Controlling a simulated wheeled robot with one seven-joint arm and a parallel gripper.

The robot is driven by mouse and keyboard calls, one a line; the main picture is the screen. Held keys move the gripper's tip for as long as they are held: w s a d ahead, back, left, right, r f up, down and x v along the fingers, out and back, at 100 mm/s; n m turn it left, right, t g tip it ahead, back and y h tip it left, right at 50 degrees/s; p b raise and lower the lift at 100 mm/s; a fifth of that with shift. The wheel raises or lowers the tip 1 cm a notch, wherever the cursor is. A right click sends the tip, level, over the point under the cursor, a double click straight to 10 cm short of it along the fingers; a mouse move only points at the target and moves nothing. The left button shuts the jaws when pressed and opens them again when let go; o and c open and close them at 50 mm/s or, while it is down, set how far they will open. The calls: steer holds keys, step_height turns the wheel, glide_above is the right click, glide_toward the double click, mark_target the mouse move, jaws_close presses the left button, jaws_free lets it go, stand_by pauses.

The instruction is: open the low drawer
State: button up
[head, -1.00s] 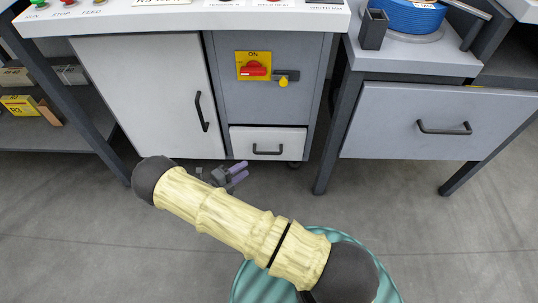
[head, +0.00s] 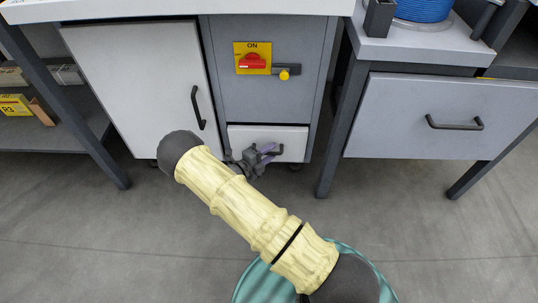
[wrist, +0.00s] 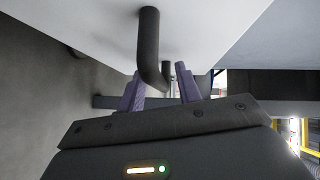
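The low drawer (head: 240,133) is a small white front at the bottom of the grey cabinet, below the red switch. It looks shut. My gripper (head: 271,151) is in front of it and covers much of its dark bar handle (head: 280,148). In the wrist view, the dark handle (wrist: 149,40) stands out from the white drawer front (wrist: 215,30). My gripper (wrist: 160,85) has its two purple fingers spread apart, with the handle's bar reaching between them. A gap shows between the handle and the fingers; I cannot tell whether either touches.
A white cabinet door (head: 140,85) with a vertical handle is left of the drawer. A larger grey drawer (head: 400,115) with its own handle is on the right bench. A yellow plate with a red switch (head: 253,60) is above.

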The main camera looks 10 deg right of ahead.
jaws_close()
